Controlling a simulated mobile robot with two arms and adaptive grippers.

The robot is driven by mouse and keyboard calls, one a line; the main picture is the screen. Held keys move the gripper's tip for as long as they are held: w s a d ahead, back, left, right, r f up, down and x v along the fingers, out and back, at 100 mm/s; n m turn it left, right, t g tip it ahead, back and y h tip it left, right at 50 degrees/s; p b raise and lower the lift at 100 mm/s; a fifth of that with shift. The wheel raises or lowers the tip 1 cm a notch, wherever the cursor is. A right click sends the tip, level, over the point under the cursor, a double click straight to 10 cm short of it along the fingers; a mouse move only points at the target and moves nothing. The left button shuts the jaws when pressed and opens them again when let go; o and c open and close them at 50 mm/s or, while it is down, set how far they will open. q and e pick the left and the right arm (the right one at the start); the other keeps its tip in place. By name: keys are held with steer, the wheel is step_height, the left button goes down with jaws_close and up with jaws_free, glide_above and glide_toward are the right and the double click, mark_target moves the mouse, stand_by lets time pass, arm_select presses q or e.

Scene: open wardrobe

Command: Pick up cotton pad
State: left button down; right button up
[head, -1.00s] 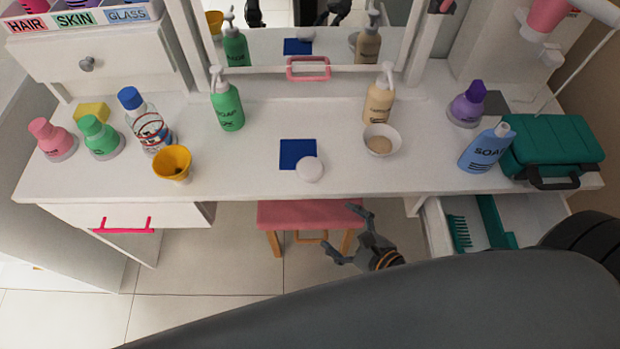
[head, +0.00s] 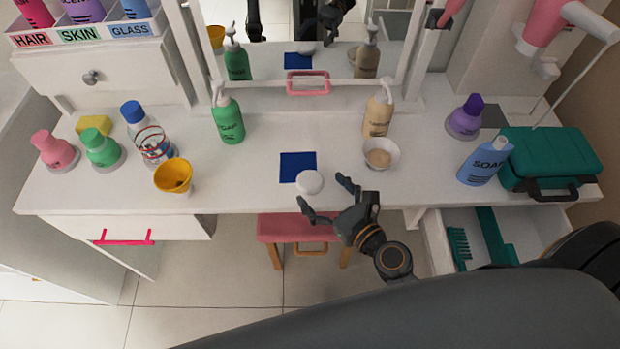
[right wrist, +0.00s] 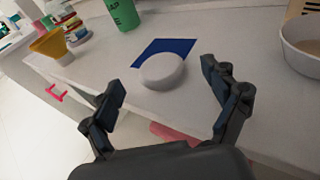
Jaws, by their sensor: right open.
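The cotton pad (head: 309,182) is a white round disc near the front edge of the white vanity table, partly over the corner of a dark blue square (head: 297,165). In the right wrist view the pad (right wrist: 162,71) lies ahead, between the lines of the fingers, with the blue square (right wrist: 158,47) behind it. My right gripper (head: 323,194) is open and empty at the table's front edge, just in front of and to the right of the pad. It also shows in the right wrist view (right wrist: 165,90). My left gripper is not seen clearly.
A bowl (head: 381,155) and a beige pump bottle (head: 378,113) stand right of the pad. A green soap bottle (head: 228,117) and a yellow cup (head: 174,177) stand left. A pink stool (head: 290,228) is below. An open drawer (head: 500,235) juts out at right.

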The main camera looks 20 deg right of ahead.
mark_target(309, 179)
steer(key=x, duration=0.5)
steer(key=shift+a+f, duration=0.1)
steer(key=shift+f, duration=0.05)
steer(key=shift+s, duration=0.15)
steer(key=c, duration=0.9)
steer(key=shift+p, duration=0.3)
